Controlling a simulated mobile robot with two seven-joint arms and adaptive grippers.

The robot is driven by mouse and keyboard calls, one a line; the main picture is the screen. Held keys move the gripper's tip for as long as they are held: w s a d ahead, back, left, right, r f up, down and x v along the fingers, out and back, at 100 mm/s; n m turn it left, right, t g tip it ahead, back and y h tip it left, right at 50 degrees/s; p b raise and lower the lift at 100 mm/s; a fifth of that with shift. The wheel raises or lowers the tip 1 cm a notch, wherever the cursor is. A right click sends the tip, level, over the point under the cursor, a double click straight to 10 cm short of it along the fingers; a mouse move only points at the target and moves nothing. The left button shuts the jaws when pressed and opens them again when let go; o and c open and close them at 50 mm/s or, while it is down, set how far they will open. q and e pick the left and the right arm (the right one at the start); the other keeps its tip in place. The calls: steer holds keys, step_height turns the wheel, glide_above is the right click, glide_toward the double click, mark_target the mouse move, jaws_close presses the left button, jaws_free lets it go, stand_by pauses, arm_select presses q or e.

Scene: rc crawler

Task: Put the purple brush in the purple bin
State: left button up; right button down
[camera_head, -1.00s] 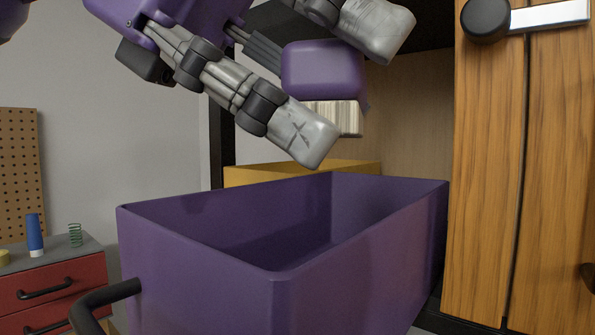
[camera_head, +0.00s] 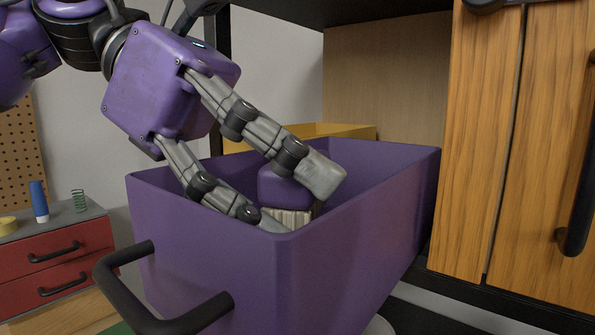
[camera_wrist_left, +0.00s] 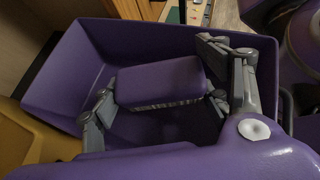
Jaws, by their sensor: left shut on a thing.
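The purple bin (camera_head: 205,275) stands open at the centre of the head view, with a dark handle on its front. My left gripper (camera_head: 300,205) reaches down into the bin and is shut on the purple brush (camera_head: 283,190). The brush has a purple block back and pale bristles that point down. Part of it is hidden behind the fingers. In the left wrist view the brush (camera_wrist_left: 160,82) sits between the two fingers, inside the walls of the bin (camera_wrist_left: 75,70). I cannot tell whether the bristles touch the bin floor. My right gripper is not in view.
A yellow bin (camera_head: 335,131) stands behind the purple one. A wooden cabinet (camera_head: 480,150) is close on the right. A red drawer unit (camera_head: 55,260) at the left carries a blue tube (camera_head: 39,203) and a green spring (camera_head: 79,200).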

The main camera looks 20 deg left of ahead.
arm_select(q)
steer(key=shift+f, duration=0.65)
steer(key=o, duration=1.2)
steer(key=shift+r, duration=0.35)
steer(key=p+v, duration=0.1)
steer(key=v, duration=1.1)
steer(key=shift+r, duration=0.35)
